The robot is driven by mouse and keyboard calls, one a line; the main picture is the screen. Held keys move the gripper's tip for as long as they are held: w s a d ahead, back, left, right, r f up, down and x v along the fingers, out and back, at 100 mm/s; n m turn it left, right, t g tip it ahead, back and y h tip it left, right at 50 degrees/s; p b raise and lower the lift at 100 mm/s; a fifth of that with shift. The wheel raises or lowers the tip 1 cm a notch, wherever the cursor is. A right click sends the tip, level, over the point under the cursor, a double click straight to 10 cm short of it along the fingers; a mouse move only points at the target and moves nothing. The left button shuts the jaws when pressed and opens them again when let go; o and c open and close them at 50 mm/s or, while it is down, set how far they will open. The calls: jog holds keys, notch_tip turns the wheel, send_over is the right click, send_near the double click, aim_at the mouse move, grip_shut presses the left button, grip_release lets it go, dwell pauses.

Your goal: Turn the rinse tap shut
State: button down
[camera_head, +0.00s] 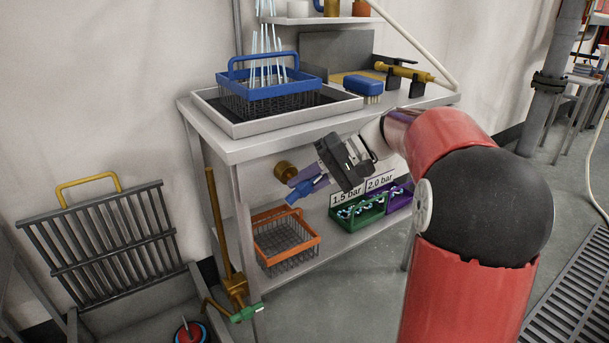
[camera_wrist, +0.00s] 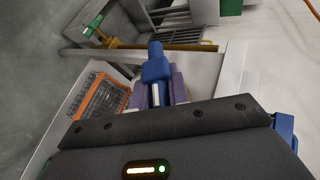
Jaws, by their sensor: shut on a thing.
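A brass pipe (camera_head: 220,222) stands at the left front leg of the bench, with a brass valve body (camera_head: 237,287) and a green lever (camera_head: 246,314) low down. The green lever also shows at the upper left of the wrist view (camera_wrist: 93,25). My gripper (camera_head: 303,184) is below the bench top, up and right of that lever and apart from it. Its purple fingers are shut on a blue piece (camera_wrist: 156,68), which sticks out past the fingertips. A round brass fitting (camera_head: 285,171) shows behind the fingers; I cannot tell whether it joins the blue piece.
An orange wire basket (camera_head: 286,232) and a green crate (camera_head: 358,218) stand on the lower shelf. A blue basket (camera_head: 267,98) sits in a tray on the bench. A grey rack (camera_head: 98,230) with a yellow handle is at the left. Open floor lies in front.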

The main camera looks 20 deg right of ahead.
jog(key=y+p, duration=0.1)
jog(key=y, duration=0.1)
jog(key=m+y, duration=0.1)
jog(key=y, duration=0.2)
jog(key=shift+f+m+y+p, duration=0.2)
jog(key=shift+m+y+p, duration=0.1)
jog(key=shift+p, duration=0.1)
dwell(0.4)
jog(key=c, duration=1.3)
grip_release()
jog(key=shift+c, duration=0.2)
jog(key=d, duration=0.8)
jog(key=shift+s+r, duration=0.2)
jog(key=shift+s, duration=0.1)
